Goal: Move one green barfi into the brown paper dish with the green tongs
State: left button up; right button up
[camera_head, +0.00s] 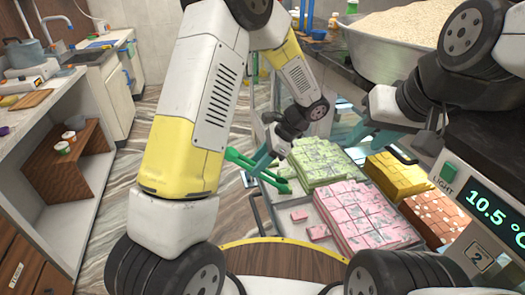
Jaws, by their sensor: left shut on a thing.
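My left gripper (268,157) is shut on the green tongs (242,160). The tongs slant down to the right, with their tips close to the left edge of the green barfi (322,162). I cannot tell whether they touch a piece. The green barfi is a stacked block of small squares in the display tray, behind the pink block. My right gripper (368,131) is above and to the right of the green barfi; whether it is open or shut is unclear. I cannot make out the brown paper dish.
Pink sweets (362,216), with loose pieces beside them, yellow sweets (398,174) and orange-white sweets (441,216) share the tray. A large metal bowl (380,46) stands behind. A temperature display (490,208) is at right. A round wooden surface (285,261) lies in front.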

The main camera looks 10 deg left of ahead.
pick_arm(q)
jog(key=shift+r, duration=6.05)
grip_shut()
jog(key=shift+s, duration=0.15)
